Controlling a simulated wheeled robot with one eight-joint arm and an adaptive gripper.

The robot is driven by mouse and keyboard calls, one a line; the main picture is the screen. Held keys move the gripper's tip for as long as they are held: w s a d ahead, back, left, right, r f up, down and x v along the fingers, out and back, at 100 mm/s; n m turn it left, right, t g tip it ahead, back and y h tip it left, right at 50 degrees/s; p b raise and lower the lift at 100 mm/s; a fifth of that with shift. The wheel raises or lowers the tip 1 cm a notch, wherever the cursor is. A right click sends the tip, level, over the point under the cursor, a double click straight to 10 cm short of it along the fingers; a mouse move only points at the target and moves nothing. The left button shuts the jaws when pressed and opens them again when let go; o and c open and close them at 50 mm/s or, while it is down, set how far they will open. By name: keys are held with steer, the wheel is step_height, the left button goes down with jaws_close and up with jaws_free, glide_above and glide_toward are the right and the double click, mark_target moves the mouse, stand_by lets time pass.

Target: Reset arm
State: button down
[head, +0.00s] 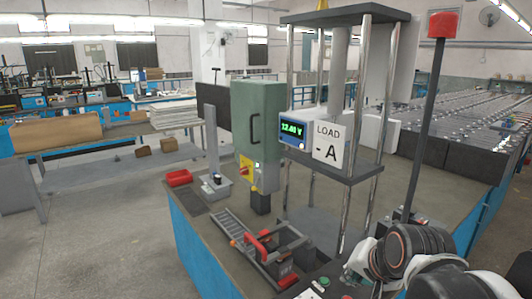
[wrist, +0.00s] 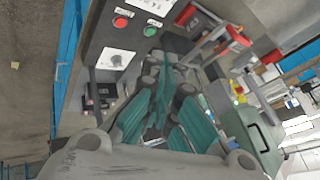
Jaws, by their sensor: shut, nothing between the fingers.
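My gripper (wrist: 168,78) shows in the wrist view, its teal and grey fingers drawn together with nothing between them. It is over the workbench, close to a dark control panel (wrist: 128,40) with a red and a green button. The fingers hide part of what lies behind them.
On the bench (head: 185,235) stand a green cabinet (head: 243,135), a metal-post rack with a "LOAD - A" sign (head: 329,142), a red-handled clamp fixture (head: 262,250), a red tray (head: 179,178) and a red-topped pole (head: 428,120). Open grey floor (head: 90,240) lies to the left.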

steer(key=s+d+n+h, duration=0.1)
steer(key=s+n, duration=0.6)
steer(key=s, duration=0.4)
steer(key=shift+s, duration=0.2)
steer(key=shift+r+g, duration=0.1)
steer(key=shift+g, duration=0.2)
stand_by(2.0)
